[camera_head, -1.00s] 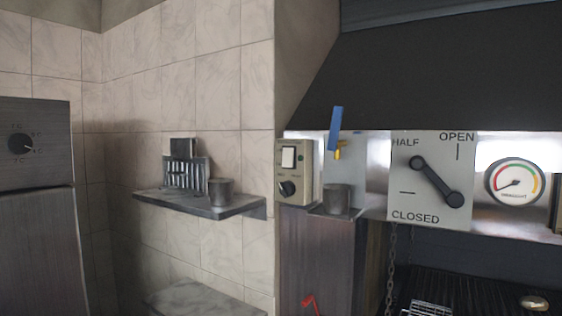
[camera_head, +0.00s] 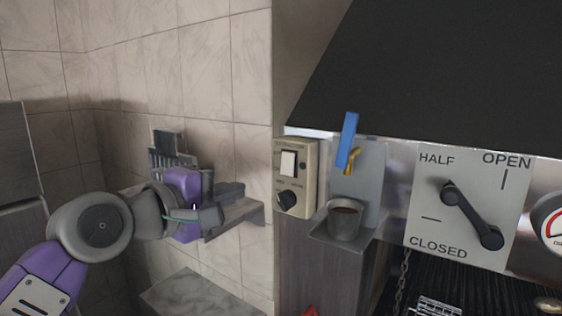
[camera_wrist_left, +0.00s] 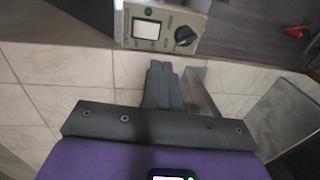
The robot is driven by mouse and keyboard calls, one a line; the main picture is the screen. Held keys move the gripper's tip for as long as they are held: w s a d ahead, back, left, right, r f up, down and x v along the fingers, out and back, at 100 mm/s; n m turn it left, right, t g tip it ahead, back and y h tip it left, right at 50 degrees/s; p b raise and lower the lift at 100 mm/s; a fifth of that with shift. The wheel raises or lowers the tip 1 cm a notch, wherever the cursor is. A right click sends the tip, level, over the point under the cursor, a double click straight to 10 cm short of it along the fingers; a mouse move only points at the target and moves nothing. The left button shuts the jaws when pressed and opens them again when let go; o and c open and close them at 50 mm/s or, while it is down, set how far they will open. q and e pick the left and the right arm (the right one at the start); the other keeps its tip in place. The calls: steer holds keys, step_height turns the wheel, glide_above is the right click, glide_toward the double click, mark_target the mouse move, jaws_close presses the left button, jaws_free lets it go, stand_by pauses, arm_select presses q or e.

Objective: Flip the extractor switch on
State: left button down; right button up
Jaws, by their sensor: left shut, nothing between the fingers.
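The extractor switch is a white rocker (camera_head: 287,163) on a beige control box (camera_head: 310,190), above a black knob (camera_head: 286,201). In the left wrist view the white rocker (camera_wrist_left: 146,29) shows beyond the fingertips, with the knob (camera_wrist_left: 185,36) beside it and a green light on the box. My right gripper is not in view.
Right of the box are a cup (camera_head: 345,220) on a small ledge, a blue-handled valve (camera_head: 347,140) and a damper plate (camera_head: 425,190) with a black lever. A dark hood overhangs.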

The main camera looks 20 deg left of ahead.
mark_target(286, 173)
arm_select(q)
steer(key=shift+s+r, duration=0.4)
steer(key=p+x, duration=0.3)
steer(key=x, duration=1.1)
steer(key=shift+r+p, duration=0.2)
steer(key=shift+p, duration=0.2)
steer(key=shift+w+f, duration=0.1)
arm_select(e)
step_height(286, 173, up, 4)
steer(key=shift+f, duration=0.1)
